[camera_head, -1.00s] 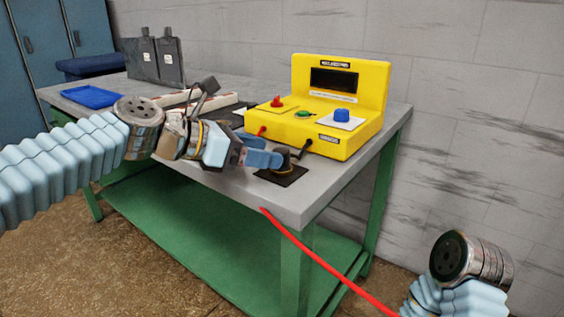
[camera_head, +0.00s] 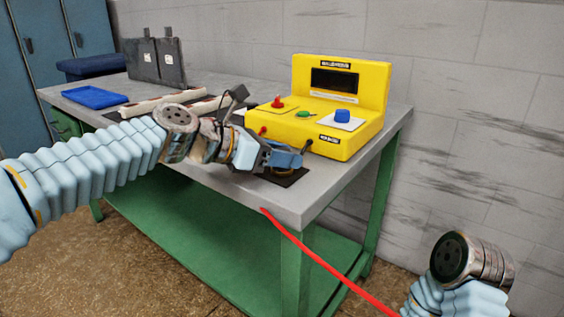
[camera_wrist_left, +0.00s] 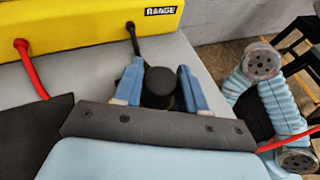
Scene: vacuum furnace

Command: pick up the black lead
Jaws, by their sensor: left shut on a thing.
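The black lead (camera_head: 307,147) leaves a socket low on the front of the yellow tester box (camera_head: 345,146). In the left wrist view the black lead (camera_wrist_left: 135,40) runs down from the yellow box to a round black end piece (camera_wrist_left: 160,88). My left gripper (camera_head: 287,159) is at the table's front right corner, its blue fingers on either side of this end piece. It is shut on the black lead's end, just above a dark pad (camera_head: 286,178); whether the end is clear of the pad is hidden. My right gripper is not in view.
A red lead (camera_head: 325,265) runs from the table's front edge down to the right. The grey table (camera_head: 310,200) also carries a blue tray (camera_head: 95,97) and two dark plates (camera_head: 157,62) at the back left. My right arm (camera_head: 470,265) is low at the right.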

